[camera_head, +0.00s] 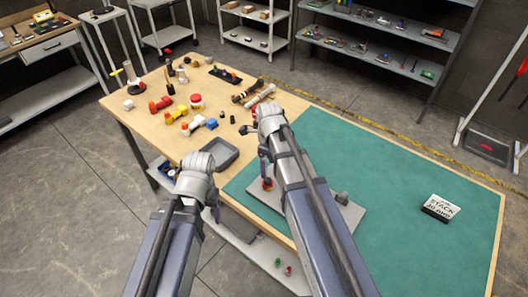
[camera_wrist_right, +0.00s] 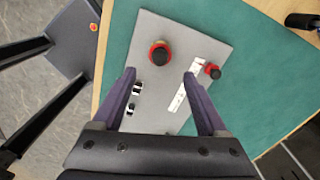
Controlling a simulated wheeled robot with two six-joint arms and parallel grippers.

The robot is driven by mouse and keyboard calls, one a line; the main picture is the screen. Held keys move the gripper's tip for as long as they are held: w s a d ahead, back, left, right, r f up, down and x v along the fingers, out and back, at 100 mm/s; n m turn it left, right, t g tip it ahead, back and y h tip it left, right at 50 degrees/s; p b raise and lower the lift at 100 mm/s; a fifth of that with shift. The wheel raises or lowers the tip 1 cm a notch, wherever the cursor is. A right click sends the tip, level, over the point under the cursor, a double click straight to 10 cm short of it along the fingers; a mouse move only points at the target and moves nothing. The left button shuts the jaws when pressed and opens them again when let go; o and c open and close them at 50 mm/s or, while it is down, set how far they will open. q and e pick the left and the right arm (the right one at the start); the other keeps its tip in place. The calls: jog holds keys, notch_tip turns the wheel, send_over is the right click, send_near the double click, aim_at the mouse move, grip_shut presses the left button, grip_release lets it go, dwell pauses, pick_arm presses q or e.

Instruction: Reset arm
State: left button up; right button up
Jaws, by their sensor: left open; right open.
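My right gripper (camera_head: 265,172) points down over the grey plate (camera_head: 340,222) on the green mat. In the right wrist view my right gripper (camera_wrist_right: 160,78) has its two fingers wide apart with nothing between them. The grey plate (camera_wrist_right: 180,25) there carries a black knob with a red ring (camera_wrist_right: 159,54), a small red and black knob (camera_wrist_right: 212,71), a white strip (camera_wrist_right: 180,98) and black-and-white parts (camera_wrist_right: 137,87). My left gripper (camera_head: 214,212) is at the table's front edge, left of the mat, mostly hidden behind its own wrist; it holds nothing that I can see.
The green mat (camera_head: 400,165) is mostly clear, with a small sign (camera_head: 440,208) at its right. Loose coloured parts crowd the wooden table's left end (camera_head: 150,120), near a grey tray (camera_head: 222,153). A lower shelf (camera_head: 262,255) lies under the front edge.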

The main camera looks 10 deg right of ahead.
jog(key=s+a+n, duration=0.5)
jog(key=s+n, duration=0.2)
jog(key=n, duration=0.7)
jog(key=s+a+f+n+h+b, duration=0.1)
jog(key=s+a+n, duration=0.4)
jog(key=n, duration=1)
jog(key=shift+s+a, duration=0.25)
jog(key=shift+s, duration=0.9)
jog(key=shift+f, duration=0.1)
